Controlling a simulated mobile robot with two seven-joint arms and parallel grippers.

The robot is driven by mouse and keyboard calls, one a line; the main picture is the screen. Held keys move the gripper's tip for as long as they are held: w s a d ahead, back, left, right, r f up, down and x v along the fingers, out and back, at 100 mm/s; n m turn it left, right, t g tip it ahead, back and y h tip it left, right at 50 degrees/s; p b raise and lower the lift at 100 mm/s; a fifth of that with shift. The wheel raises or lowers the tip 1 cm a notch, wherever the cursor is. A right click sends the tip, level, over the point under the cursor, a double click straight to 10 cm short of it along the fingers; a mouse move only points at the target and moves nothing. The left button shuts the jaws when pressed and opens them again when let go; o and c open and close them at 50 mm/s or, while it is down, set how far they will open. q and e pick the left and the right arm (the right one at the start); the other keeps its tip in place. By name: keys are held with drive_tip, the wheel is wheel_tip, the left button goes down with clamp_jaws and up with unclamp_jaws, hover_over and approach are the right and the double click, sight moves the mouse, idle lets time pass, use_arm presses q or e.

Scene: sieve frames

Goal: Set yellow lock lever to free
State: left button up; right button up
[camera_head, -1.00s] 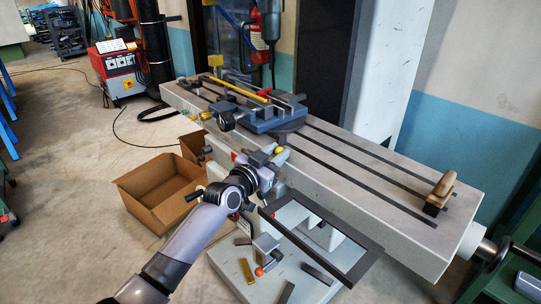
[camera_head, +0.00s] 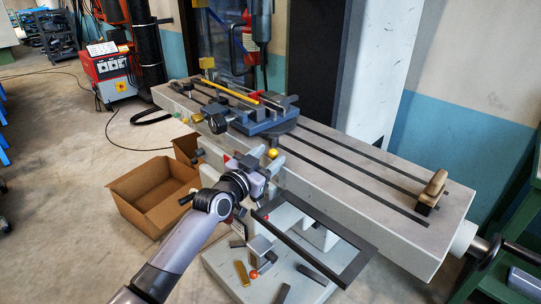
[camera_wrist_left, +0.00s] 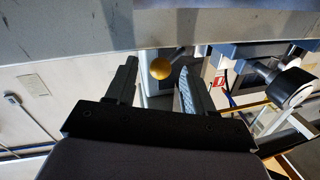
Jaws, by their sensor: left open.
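The yellow lock lever shows as a round yellow knob (camera_head: 272,153) at the front side of the grey machine table. In the left wrist view the yellow knob (camera_wrist_left: 160,68) is between my two fingers, near their tips, with a gap on both sides. Its stem runs up to the right. My left gripper (camera_head: 268,158) is open and empty, with its fingers at the knob. In the left wrist view the fingers (camera_wrist_left: 158,76) stand apart. I cannot tell whether the fingers surround the knob in depth. My right gripper is not in view.
The long slotted table (camera_head: 335,158) is close above my gripper. A blue vise (camera_head: 262,121) with a yellow bar stands on it, and a brush (camera_head: 433,190) lies at its right end. A dark-framed tray (camera_head: 322,245) is below right. A cardboard box (camera_head: 150,207) stands on the floor.

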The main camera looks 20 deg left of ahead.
use_arm(q)
drive_tip(key=shift+v, duration=2.9)
drive_tip(key=shift+d+r, duration=0.1)
drive_tip(key=shift+r, duration=0.05)
